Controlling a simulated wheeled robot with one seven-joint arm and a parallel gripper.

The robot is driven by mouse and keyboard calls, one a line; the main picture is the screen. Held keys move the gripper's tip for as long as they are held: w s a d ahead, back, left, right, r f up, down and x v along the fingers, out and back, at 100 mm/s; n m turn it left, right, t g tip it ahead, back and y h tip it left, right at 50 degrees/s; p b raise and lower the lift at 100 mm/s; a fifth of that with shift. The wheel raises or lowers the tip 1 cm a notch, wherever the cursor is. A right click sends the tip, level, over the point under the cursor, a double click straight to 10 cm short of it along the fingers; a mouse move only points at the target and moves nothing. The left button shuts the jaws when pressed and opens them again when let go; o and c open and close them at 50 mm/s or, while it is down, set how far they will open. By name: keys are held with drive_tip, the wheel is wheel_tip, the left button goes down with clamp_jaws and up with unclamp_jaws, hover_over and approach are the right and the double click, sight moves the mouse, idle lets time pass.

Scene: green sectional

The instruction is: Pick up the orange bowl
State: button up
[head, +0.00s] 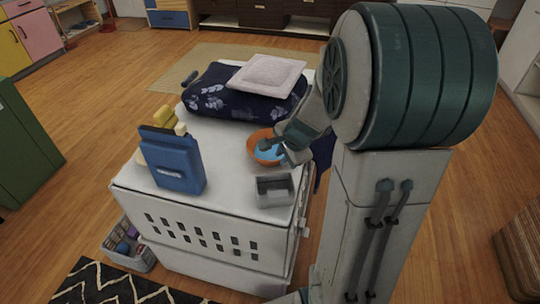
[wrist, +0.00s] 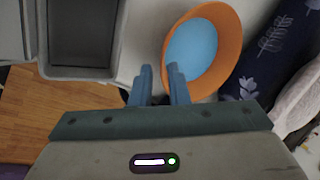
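The orange bowl (head: 253,139) with a light blue inside sits on the white table-like crate top (head: 225,150). In the wrist view the bowl (wrist: 231,42) is just beyond the fingers, right of centre. My gripper (head: 274,152) is low at the bowl's near right side and hides part of it. In the wrist view my gripper (wrist: 160,70) is open with a narrow gap and nothing visibly held. Its right finger overlaps the bowl's near left rim and its left finger lies outside the bowl. I cannot tell whether either finger touches it.
A grey open box (head: 275,191) stands near the bowl; it also shows in the wrist view (wrist: 116,70). A blue container (head: 174,164) stands to the left, with yellow blocks (head: 163,120) behind. A dark patterned cushion (head: 225,98) and a pale cushion (head: 266,74) lie behind the bowl.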

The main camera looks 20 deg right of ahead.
sight(278, 162)
drive_tip(key=b+x, duration=0.2)
drive_tip(key=x, duration=0.4)
drive_tip(key=shift+w+d+f, duration=0.1)
drive_tip(key=shift+w+f, duration=0.05)
drive_tip(key=shift+w, duration=0.15)
clamp_jaws()
